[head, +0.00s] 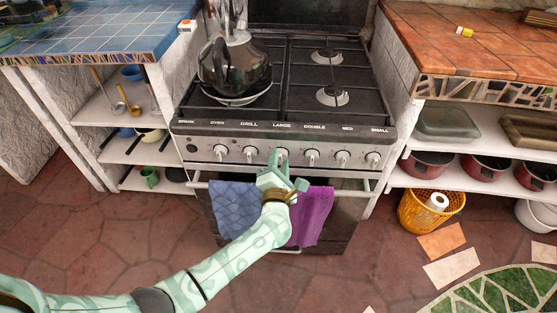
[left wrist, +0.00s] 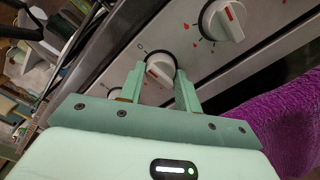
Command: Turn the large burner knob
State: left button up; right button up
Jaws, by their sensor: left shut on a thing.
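The large burner knob (head: 283,154) is on the stove's front panel, under the word LARGE. It is a round white knob with a raised grip. My left gripper (head: 283,164) is at this knob, its arm coming up from the lower left. In the left wrist view, the knob (left wrist: 160,69) sits between the two green fingers (left wrist: 157,84), which are shut on it. A small red mark shows on its grip. Part of the knob is hidden by the fingers. My right gripper is not in view.
Similar knobs stand close on both sides, including the double knob (head: 312,156) and grill knob (head: 250,153). Below is the oven rail with a blue towel (head: 232,205) and a purple towel (head: 312,215). A dark kettle (head: 235,68) stands on the left burner.

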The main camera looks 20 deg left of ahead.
pick_arm(q)
jog(key=shift+f+m, duration=0.1)
jog(key=shift+m, duration=0.5)
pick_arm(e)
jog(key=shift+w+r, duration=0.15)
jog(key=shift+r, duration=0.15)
pick_arm(q)
jog(key=o, duration=1)
jog(key=shift+d, duration=0.1)
jog(key=shift+c, duration=0.2)
jog(key=shift+p, duration=0.3)
jog(key=shift+s, duration=0.4)
jog(key=p+v, duration=0.3)
jog(key=v, duration=1.2)
jog(key=shift+s+p, duration=0.25)
jog(key=shift+p, duration=0.15)
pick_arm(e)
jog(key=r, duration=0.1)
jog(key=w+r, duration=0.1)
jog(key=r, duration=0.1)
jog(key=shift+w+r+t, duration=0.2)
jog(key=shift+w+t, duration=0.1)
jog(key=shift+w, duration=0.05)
pick_arm(q)
jog(key=shift+d, duration=0.15)
